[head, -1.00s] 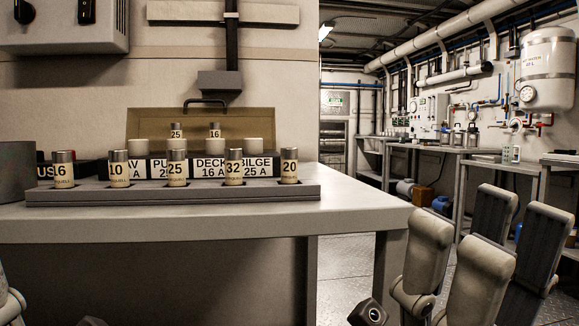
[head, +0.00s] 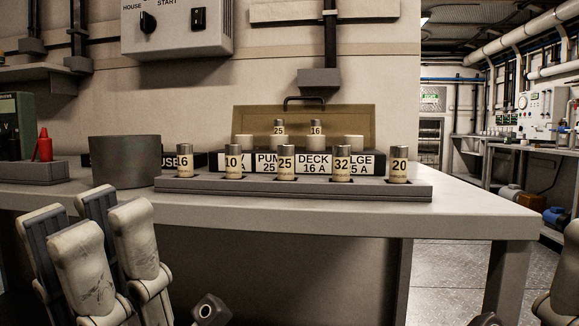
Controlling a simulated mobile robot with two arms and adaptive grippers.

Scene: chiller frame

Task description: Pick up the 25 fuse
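A fuse marked 25 (head: 286,166) stands upright in the middle of a grey rack (head: 300,190) on the bench, between the fuses marked 10 (head: 233,164) and 32 (head: 342,166). A second fuse marked 25 (head: 279,129) stands behind it, in front of a raised tan lid. My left gripper (head: 97,225) is at the lower left, in front of the bench and well short of the rack. Its fingers point up, apart and empty. Only a sliver of my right gripper shows at the right edge.
The bench top right of the rack (head: 475,205) is clear.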

